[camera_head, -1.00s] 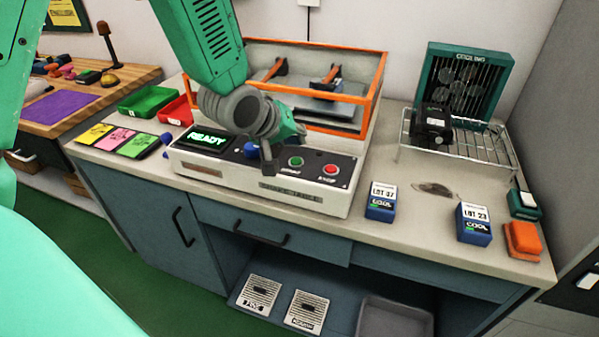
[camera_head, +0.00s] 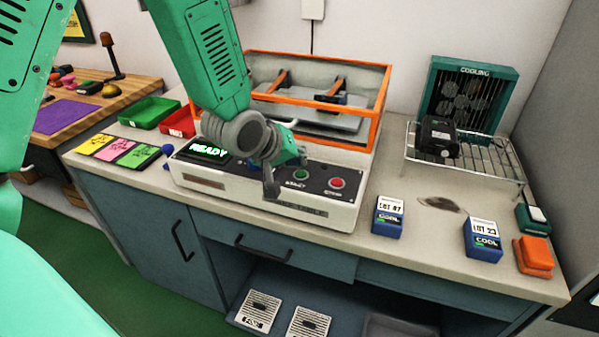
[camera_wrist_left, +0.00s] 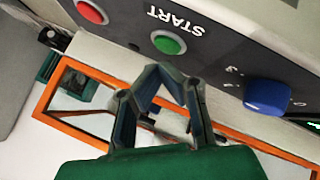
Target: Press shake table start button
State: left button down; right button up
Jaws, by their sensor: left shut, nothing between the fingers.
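The shake table (camera_head: 262,205) is a white box with a dark sloped panel and an orange-framed tray on top. Its green start button (camera_head: 301,174) shows beside a red button (camera_head: 337,183); the READY display (camera_head: 208,149) is lit green. My left gripper (camera_head: 270,190) is shut and empty, left of the green button near the panel's front edge. In the left wrist view the panel appears upside down. There the shut fingertips (camera_wrist_left: 158,68) point toward the green button (camera_wrist_left: 168,42), with a visible gap in the picture. My right gripper is out of view.
A blue knob (camera_wrist_left: 267,97) sits on the panel near the fingers. Two blue lot boxes (camera_head: 388,216) (camera_head: 483,239) and an orange block (camera_head: 534,256) stand right. A wire rack (camera_head: 470,160) holds a black device. Red (camera_head: 180,122) and green (camera_head: 149,111) bins stand left.

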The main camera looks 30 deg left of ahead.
pick_arm(q)
jog(key=shift+a, duration=0.1)
jog(key=shift+d+r, duration=0.2)
jog(key=shift+d, duration=0.6)
jog(key=shift+a+f, duration=0.3)
jog(key=shift+a, duration=0.2)
jog(key=shift+a+f, duration=0.25)
jog(key=shift+a, duration=0.2)
jog(key=shift+d, duration=0.45)
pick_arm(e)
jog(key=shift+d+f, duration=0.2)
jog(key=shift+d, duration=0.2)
pick_arm(q)
jog(key=shift+a+f, duration=0.35)
jog(key=shift+a, duration=0.05)
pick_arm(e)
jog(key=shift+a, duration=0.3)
pick_arm(q)
jog(key=shift+d+r, duration=0.15)
jog(key=shift+d, duration=0.1)
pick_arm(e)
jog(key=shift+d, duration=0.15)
pick_arm(q)
jog(key=shift+d+r+p, duration=0.3)
jog(key=shift+r+p, duration=0.3)
jog(key=shift+r, duration=0.15)
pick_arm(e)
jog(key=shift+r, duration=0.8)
